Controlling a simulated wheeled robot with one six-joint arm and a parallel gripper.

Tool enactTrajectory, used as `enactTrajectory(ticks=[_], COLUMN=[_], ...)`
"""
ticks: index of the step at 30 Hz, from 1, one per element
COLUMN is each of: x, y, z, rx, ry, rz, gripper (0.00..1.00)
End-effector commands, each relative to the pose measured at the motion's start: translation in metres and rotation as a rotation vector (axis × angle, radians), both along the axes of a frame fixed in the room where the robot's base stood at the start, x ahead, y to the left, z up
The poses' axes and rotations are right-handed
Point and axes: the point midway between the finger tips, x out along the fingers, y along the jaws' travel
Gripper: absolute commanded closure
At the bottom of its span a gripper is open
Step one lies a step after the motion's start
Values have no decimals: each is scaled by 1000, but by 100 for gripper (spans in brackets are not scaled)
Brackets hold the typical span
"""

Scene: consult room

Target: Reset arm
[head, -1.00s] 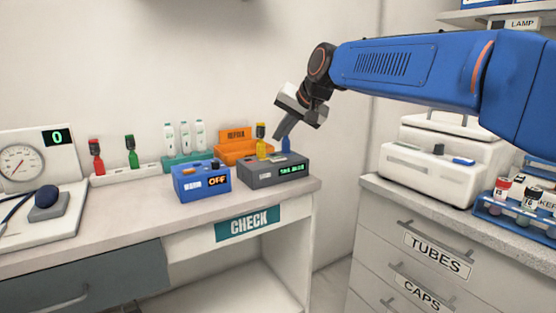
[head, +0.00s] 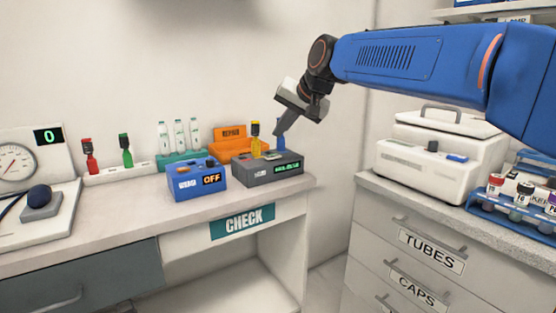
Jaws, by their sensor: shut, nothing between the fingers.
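My gripper (head: 281,127) hangs from my blue arm above the right end of the desk, pointing down and to the left. Its fingers are together with nothing between them. The fingertips show just above a dark grey device (head: 262,172) with a green lit display. A yellow bottle-like item (head: 255,138) and a small blue item (head: 282,145) stand upright at this device. My fingers partly overlap the view near the blue item, and I cannot tell whether they touch it.
A blue box (head: 196,181) reading OFF and an orange REPAIR bin (head: 229,139) are close by. Red (head: 90,156) and green (head: 126,150) bottles stand in a white rack to the left. A white machine (head: 430,168) and a tube rack (head: 515,212) occupy the right counter.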

Motion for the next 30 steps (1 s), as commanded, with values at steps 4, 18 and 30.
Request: enactTrajectory(ticks=[4,18,30], x=[-32,-179,-317], y=[-47,-194,-277], z=[-17,-122,-240], rx=[-56,-283,-449], ry=[3,58,140], rz=[-13,-36,-33], gripper=[100,100,100])
